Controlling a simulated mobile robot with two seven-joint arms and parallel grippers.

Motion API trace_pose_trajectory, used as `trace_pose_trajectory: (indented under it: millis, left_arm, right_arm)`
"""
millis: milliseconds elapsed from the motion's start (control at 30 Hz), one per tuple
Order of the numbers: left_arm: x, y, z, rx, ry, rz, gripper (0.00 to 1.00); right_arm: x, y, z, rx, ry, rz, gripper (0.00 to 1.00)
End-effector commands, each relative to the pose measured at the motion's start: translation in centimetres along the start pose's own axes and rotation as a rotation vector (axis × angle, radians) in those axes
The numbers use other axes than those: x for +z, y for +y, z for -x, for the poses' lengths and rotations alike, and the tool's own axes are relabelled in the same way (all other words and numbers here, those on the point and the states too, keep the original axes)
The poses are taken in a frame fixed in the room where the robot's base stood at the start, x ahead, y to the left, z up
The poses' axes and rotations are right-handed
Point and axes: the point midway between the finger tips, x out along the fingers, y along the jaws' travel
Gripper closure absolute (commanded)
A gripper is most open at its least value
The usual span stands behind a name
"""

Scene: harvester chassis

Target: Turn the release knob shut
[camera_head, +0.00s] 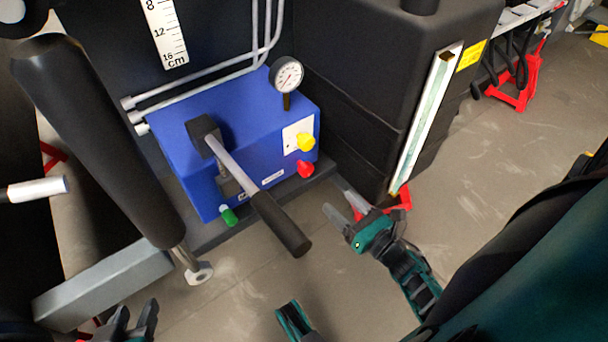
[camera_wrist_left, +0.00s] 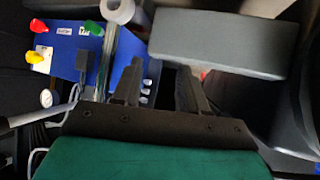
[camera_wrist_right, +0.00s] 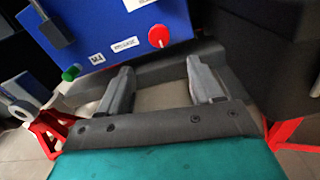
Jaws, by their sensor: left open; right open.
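The blue pump block (camera_head: 185,165) carries a red knob (camera_head: 305,169), a yellow knob (camera_head: 305,142) and a green knob (camera_head: 229,216) on its front. The red knob also shows in the right wrist view (camera_wrist_right: 158,36), beside a label that seems to read "RELEASE". My right gripper (camera_head: 346,206) is open and empty, below and to the right of the red knob and apart from it. In its wrist view the red knob lies beyond the gap between the fingers (camera_wrist_right: 162,84). My left gripper (camera_head: 133,318) is open and empty at the bottom left, far from the knobs.
A pump lever with a black grip (camera_head: 282,226) juts forward from the block, left of my right gripper. A gauge (camera_head: 286,75) stands on the block. A black cylinder (camera_head: 95,140) and grey beam (camera_head: 105,288) are at left. A dark tank (camera_head: 370,75) stands at right.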

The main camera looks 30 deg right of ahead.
Motion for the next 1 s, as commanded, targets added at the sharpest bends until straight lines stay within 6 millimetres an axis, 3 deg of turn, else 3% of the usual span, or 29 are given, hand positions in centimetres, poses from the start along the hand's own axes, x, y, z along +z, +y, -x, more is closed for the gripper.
trace_pose_trajectory:
  millis: [167,600,800,1000]
  left_arm:
    - [0.2,0.1,-0.1,0.004,0.000,0.001,0.57]
    - [0.6,0.2,-0.6,0.007,0.002,0.001,0.57]
    - [0.5,0.1,-0.8,0.008,0.005,0.001,0.57]
    - [0.4,0.1,-0.9,0.009,0.008,0.000,0.57]
  right_arm:
    - [0.1,0.0,-2.2,0.003,-0.004,0.010,0.35]
    - [0.0,0.0,-10.8,0.002,-0.003,0.007,0.35]
    - [0.1,0.0,-12.5,0.002,-0.003,0.006,0.35]
    - [0.1,0.0,-12.8,0.001,-0.001,0.006,0.35]
